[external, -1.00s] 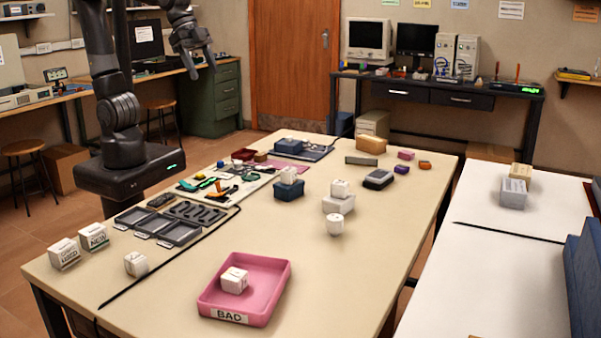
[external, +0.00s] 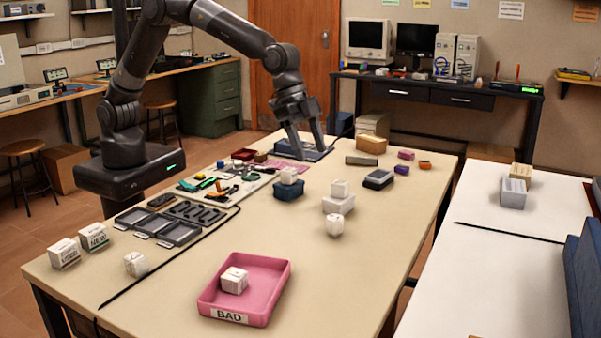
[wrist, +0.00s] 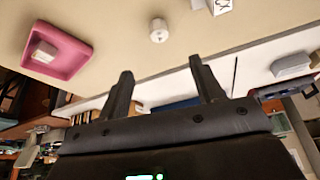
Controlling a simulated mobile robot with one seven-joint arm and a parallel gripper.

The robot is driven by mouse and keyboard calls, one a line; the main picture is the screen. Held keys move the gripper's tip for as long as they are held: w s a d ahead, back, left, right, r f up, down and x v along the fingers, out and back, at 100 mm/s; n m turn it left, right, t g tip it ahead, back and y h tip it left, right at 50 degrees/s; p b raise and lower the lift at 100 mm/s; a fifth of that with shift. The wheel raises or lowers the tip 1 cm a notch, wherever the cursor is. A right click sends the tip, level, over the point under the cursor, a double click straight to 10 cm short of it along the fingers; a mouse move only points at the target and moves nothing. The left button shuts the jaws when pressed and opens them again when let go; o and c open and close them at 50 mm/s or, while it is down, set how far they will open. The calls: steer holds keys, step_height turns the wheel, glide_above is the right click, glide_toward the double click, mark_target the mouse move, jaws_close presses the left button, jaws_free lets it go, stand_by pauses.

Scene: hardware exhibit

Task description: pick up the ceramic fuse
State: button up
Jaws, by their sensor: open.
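A small white rounded piece (external: 334,224), apparently ceramic, stands on the table right of centre. It also shows in the wrist view (wrist: 158,31) as a short cylinder beyond my fingers. I cannot tell for certain that it is the ceramic fuse, as several other small white block-like pieces are around. One white block (external: 234,280) lies in the pink tray marked BAD (external: 281,288). My gripper (external: 310,145) is open and empty above the far part of the table, apart from the white pieces. Its two fingers (wrist: 160,68) show spread in the wrist view.
A white block (external: 340,188) sits on a white box (external: 338,204), and another (external: 288,175) on a blue box (external: 288,190). Dark trays (external: 181,231) and a board of small parts lie at left. The table's front right is clear.

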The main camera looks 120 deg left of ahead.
glide_toward(335, 217)
steer(key=x, duration=0.5)
steer(key=shift+w+a, duration=0.1)
steer(key=shift+w, duration=0.2)
steer(key=x, duration=0.5)
steer(key=shift+s+f, duration=0.2)
steer(key=shift+s, duration=0.1)
steer(key=c, duration=1.1)
